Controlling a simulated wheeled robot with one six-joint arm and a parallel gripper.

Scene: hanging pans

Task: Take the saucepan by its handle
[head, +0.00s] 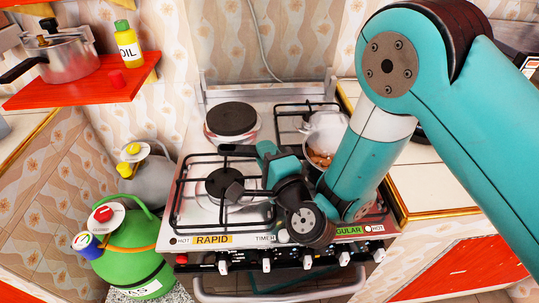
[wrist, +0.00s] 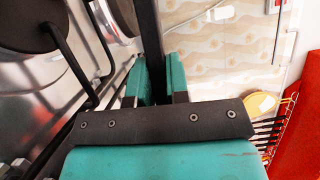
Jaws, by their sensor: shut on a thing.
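The saucepan (head: 324,136) is pale and shiny, with brown pieces inside. It is on the right rear part of the stove, partly hidden by my arm. Its dark handle (head: 237,150) shows as a straight bar sticking out left of my gripper (head: 267,152); the stretch between gripper and pan is hidden. In the wrist view, the black handle (wrist: 149,35) runs between the two teal fingers of my gripper (wrist: 162,78), which are shut on it. I cannot tell whether the pan touches the grate.
The stove (head: 190,215) has black grates and a round hotplate (head: 231,118) at the left rear. A red shelf (head: 100,92) with a pressure cooker (head: 68,58) and oil bottle (head: 127,43) is at left. A green gas bottle (head: 138,250) stands on the floor.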

